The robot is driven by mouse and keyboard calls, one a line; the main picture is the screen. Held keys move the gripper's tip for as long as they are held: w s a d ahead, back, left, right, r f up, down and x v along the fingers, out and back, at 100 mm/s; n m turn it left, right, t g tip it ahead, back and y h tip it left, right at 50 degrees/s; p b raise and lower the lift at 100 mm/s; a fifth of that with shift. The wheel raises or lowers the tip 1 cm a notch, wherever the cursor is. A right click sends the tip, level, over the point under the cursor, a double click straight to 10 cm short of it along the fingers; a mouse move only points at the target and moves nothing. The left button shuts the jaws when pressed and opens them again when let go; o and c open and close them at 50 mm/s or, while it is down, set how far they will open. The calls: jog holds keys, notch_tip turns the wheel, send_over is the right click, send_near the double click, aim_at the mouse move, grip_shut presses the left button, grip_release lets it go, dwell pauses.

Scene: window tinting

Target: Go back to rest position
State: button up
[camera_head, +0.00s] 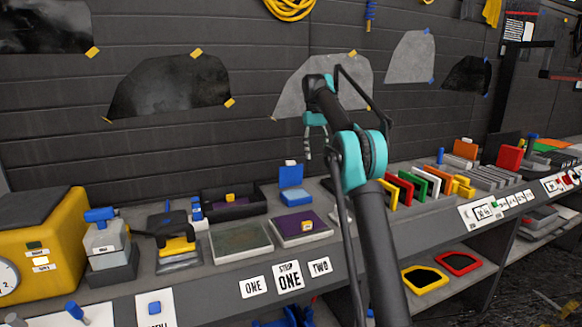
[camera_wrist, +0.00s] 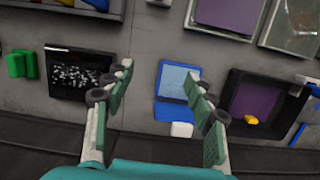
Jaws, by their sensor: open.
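My gripper (camera_head: 312,135) hangs in the air above the back of the workbench (camera_head: 230,273) in the head view, in front of the wall. In the wrist view its two fingers (camera_wrist: 157,110) are spread apart with nothing between them. Below and between the fingers lies the bench surface, with a blue box with a white knob (camera_wrist: 180,82) near the right finger. The same blue box (camera_head: 292,187) stands on the bench just left of my arm in the head view.
A purple pad (camera_head: 290,228), a grey-green panel (camera_head: 240,241) and a dark tray (camera_head: 213,206) lie left of my arm. A yellow machine (camera_head: 45,225) stands far left. Coloured upright plates (camera_head: 420,184) stand right of the arm. Tint sheets (camera_head: 172,86) hang on the wall behind.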

jog(key=s+d+f+m+t, duration=0.1)
jog(key=s+d+f+t, duration=0.1)
jog(key=s+f, duration=0.8)
jog(key=s+d+f+m+t, duration=0.1)
jog(key=s+d+f, duration=0.3)
jog(key=s+f, duration=0.6)
jog(key=s+d+f+m+t, duration=0.2)
jog(key=s+f, duration=0.7)
jog(key=s, duration=1.7)
jog(key=shift+s+d+f+t+y, duration=0.4)
jog(key=shift+d+t, duration=0.1)
jog(key=shift+t, duration=0.1)
